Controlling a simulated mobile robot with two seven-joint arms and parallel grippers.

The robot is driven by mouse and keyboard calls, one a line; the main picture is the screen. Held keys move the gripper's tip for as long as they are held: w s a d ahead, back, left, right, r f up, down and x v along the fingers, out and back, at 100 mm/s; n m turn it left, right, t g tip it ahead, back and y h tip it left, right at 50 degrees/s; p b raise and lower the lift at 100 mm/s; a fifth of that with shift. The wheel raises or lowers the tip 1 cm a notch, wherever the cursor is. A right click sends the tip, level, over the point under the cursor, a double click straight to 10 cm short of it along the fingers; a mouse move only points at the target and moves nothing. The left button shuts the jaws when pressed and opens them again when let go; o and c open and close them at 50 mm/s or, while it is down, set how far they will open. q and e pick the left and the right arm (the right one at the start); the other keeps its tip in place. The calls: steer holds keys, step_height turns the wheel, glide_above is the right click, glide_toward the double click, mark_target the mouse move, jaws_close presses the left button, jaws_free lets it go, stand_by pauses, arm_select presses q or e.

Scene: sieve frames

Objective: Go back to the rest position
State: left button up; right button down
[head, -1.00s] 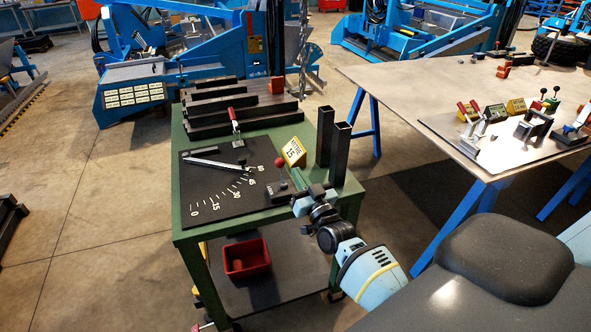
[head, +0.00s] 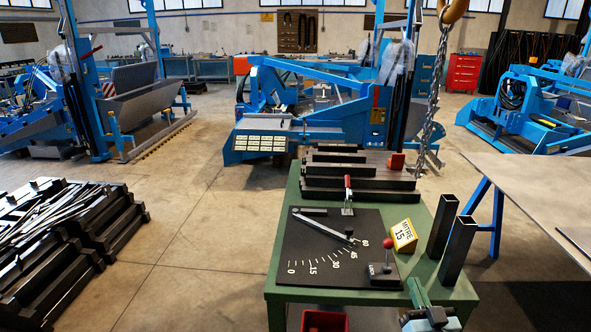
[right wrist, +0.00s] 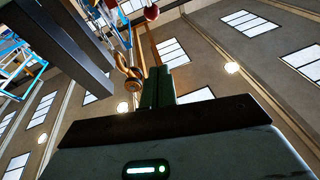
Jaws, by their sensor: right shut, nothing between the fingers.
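My right gripper (head: 414,288) shows at the bottom right of the head view, at the front edge of the green table (head: 283,282). Its green fingers are shut with nothing between them; they also show in the right wrist view (right wrist: 157,88). It is apart from the red-knobbed lever (head: 387,250) on the black angle plate (head: 310,240). My left gripper is in neither view now.
Two upright dark square tubes (head: 459,248) stand close to the right gripper. A yellow "MITRE 15" block (head: 403,236) and a red-handled clamp (head: 348,192) are on the table. A red bin (head: 325,322) is below. Floor to the left is clear up to stacked dark bars (head: 75,225).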

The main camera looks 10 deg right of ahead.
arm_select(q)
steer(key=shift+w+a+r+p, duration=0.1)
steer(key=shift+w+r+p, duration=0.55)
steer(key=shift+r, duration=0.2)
arm_select(e)
steer(key=s+a+f+n+g+y, duration=0.1)
steer(key=s+a+f+g, duration=0.3)
steer(key=s+f, duration=0.3)
steer(key=s+a+f+n+g+y, duration=0.1)
steer(key=s+a+f+g, duration=0.3)
steer(key=s, duration=1.2)
steer(key=s+a+f+n+g+y, duration=0.1)
steer(key=s+a+f+n+g, duration=0.1)
steer(key=s+a+f, duration=0.5)
steer(key=s+f+g, duration=0.1)
steer(key=s+f, duration=0.2)
steer(key=s, duration=0.1)
steer(key=shift+s+f+g+y, duration=0.2)
steer(key=shift+f+g+y, duration=0.1)
steer(key=shift+g+y, duration=0.1)
